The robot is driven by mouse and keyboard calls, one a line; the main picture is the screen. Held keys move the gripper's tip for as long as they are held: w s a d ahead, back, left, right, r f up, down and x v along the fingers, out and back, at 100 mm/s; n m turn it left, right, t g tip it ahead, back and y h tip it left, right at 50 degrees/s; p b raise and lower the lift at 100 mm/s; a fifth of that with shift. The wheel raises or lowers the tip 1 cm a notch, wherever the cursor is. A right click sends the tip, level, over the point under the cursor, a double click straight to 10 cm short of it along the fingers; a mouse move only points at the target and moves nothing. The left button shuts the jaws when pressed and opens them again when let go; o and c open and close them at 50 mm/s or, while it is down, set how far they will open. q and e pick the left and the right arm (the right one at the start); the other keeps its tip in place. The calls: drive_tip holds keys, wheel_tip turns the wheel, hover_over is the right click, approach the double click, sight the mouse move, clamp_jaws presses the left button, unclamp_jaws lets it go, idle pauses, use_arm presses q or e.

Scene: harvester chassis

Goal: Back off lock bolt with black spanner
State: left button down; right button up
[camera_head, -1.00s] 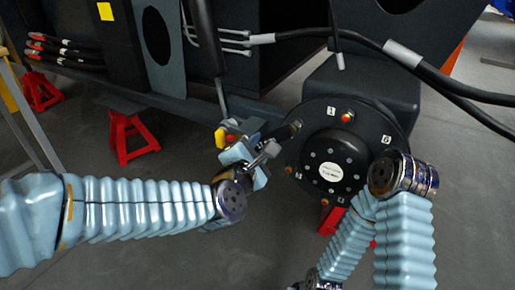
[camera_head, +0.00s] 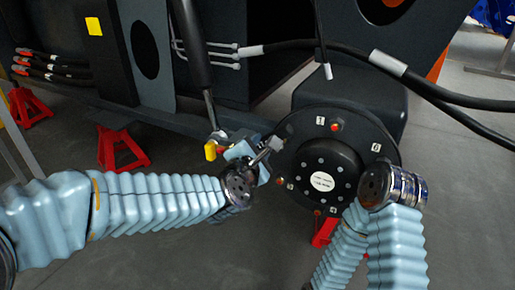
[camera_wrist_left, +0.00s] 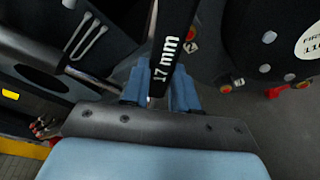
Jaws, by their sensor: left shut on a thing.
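My left gripper (camera_head: 257,158) is shut on the black spanner (camera_wrist_left: 168,45). Its shaft reads "17 mm" in the left wrist view, between blue fingers. In the head view the gripper is at the left edge of the round black hub (camera_head: 318,203). The hub has numbered labels and several orange-red bolts, one by label 1 (camera_head: 337,127). Label 2 (camera_wrist_left: 191,47) shows right beside the spanner in the left wrist view. The spanner's far end is out of that view. I cannot tell whether it is seated on a bolt. My right gripper is out of view.
Black hoses (camera_head: 440,82) cross at upper right. Red stands (camera_head: 121,148) stand on the floor at left. My right arm bends close to the hub's right side.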

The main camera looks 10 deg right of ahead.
use_arm(q)
drive_tip(key=shift+w+d, duration=0.55)
drive_tip(key=shift+w, duration=0.15)
drive_tip(key=shift+w+a+r+n+g, duration=0.15)
drive_tip(key=shift+w+a+r+n, duration=0.2)
drive_tip(key=shift+a+r+n, duration=0.15)
drive_tip(key=shift+w+a+r+n+g, duration=0.15)
drive_tip(key=shift+w+a+r+n, duration=0.2)
drive_tip(key=shift+r, duration=0.25)
drive_tip(key=shift+a, duration=0.1)
drive_tip(key=shift+w+a+r+n+g+h+b, duration=0.3)
drive_tip(key=shift+w+a+r+n+h, duration=0.1)
drive_tip(key=shift+w+a+r+n, duration=0.4)
drive_tip(key=shift+s+a, duration=0.1)
drive_tip(key=shift+a, duration=0.05)
drive_tip(key=shift+w+a+r+n, duration=0.3)
drive_tip(key=shift+w+a+n, duration=0.15)
drive_tip(key=shift+a+n, duration=0.1)
drive_tip(key=shift+w+a+r+n, duration=0.3)
drive_tip(key=shift+w+a+n, duration=0.1)
drive_tip(key=shift+a, duration=0.15)
